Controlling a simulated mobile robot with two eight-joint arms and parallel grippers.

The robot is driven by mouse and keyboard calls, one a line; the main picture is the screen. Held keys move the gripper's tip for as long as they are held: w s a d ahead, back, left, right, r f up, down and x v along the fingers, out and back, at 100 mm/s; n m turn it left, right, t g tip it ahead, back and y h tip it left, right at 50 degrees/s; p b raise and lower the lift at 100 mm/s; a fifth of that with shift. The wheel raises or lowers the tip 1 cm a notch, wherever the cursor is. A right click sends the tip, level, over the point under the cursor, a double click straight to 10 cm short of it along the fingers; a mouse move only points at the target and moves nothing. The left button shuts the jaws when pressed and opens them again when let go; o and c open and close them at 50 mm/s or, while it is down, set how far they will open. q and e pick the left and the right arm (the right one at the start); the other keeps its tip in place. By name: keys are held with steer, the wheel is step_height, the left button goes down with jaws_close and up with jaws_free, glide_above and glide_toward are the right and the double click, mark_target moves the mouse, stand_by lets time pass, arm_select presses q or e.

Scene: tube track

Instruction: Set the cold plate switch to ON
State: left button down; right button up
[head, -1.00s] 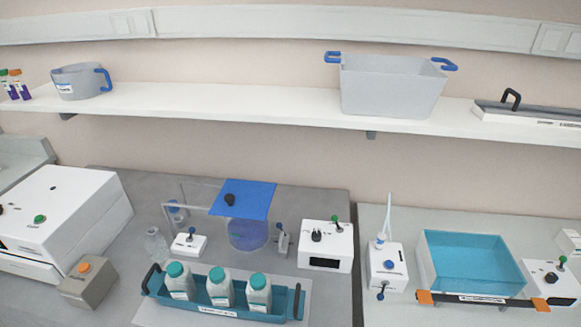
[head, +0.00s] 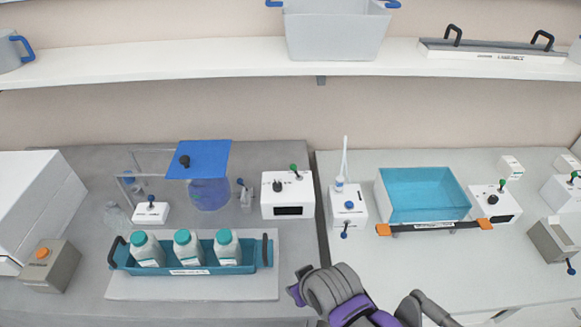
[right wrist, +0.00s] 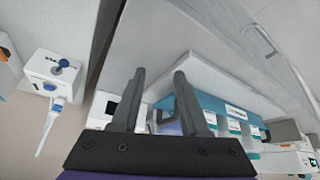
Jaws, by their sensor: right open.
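I cannot read which switch belongs to the cold plate. A white box (head: 270,208) with a dark display, a black knob and a green-tipped lever (head: 294,168) stands at the back of the left bench. A similar white box (head: 482,207) with a green-tipped lever (head: 502,183) stands right of the teal basin. A pale flat plate (head: 190,292) lies under the teal bottle rack (head: 258,258). My right gripper (right wrist: 159,75) is open and empty in the right wrist view, its fingers apart. My right arm shows at the bottom of the head view. My left gripper is not in view.
A white box (head: 348,205) with blue controls and a tube stands beside the teal basin (head: 425,180). Left of the rack is a grey box (head: 48,268) with an orange button. A blue sheet (head: 205,158) covers a vessel.

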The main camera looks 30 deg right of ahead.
steer(key=w+n, duration=0.1)
steer(key=w+d+r+n+h, duration=0.1)
steer(key=n, duration=0.1)
steer(key=w+d+n+h, duration=0.1)
steer(key=shift+w+d+r+n, duration=0.1)
steer(key=shift+w+r+n, duration=0.05)
steer(key=shift+w+n, duration=0.25)
jaws_close()
steer(key=w+r+n+h, duration=0.3)
steer(key=w+n+h, duration=0.2)
steer(key=w+n, duration=0.4)
steer(key=w+r+n+t+h+b, duration=0.1)
steer(key=w+r+n+h, duration=0.3)
steer(key=w+n, duration=0.6)
steer(key=shift+w+d+t+h, duration=0.3)
steer(key=shift+w+h, duration=0.2)
steer(key=shift+w, duration=0.2)
steer(key=shift+r, duration=0.1)
